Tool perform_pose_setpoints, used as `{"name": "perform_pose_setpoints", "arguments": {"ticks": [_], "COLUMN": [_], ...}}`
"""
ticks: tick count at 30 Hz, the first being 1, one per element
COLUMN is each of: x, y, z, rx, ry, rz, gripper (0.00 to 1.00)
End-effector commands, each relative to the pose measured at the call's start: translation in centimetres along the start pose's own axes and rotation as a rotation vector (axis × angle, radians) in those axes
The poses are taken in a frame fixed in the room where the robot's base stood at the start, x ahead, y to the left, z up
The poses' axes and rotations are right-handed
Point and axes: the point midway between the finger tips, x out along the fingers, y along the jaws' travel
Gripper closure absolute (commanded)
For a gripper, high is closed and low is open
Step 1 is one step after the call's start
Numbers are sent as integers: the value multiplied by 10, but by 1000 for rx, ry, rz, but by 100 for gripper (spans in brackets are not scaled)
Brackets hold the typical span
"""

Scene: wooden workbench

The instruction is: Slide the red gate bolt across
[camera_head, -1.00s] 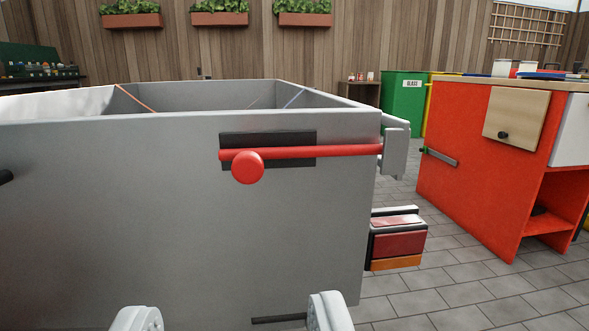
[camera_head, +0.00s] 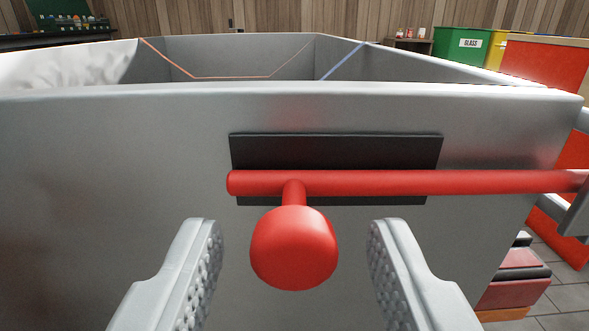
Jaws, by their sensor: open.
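The red gate bolt (camera_head: 390,182) is a long horizontal rod lying across a black backing plate (camera_head: 340,150) on the side of a grey metal box. Its left end is near the plate's left edge. Its right end runs to a grey bracket (camera_head: 578,215) at the box's right corner. A short stem carries a round red knob (camera_head: 294,248) that sticks out toward me. My gripper (camera_head: 295,235) is open, with one finger on each side of the knob and a visible gap on both sides. Neither finger appears to touch it.
The grey box wall (camera_head: 90,200) fills most of the view, and its open top shows an orange and a blue line inside. To the right are an orange-red cabinet (camera_head: 540,75), a green glass bin (camera_head: 460,46) and paved floor.

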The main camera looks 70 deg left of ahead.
Motion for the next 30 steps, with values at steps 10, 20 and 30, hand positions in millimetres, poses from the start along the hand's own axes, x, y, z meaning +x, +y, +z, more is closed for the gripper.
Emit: {"name": "perform_pose_setpoints", "arguments": {"ticks": [10, 20, 30], "x": [20, 20, 20], "y": [0, 0, 0], "z": [0, 0, 0], "rx": [0, 0, 0], "ry": [0, 0, 0], "rz": [0, 1, 1], "gripper": [55, 78, 100]}}
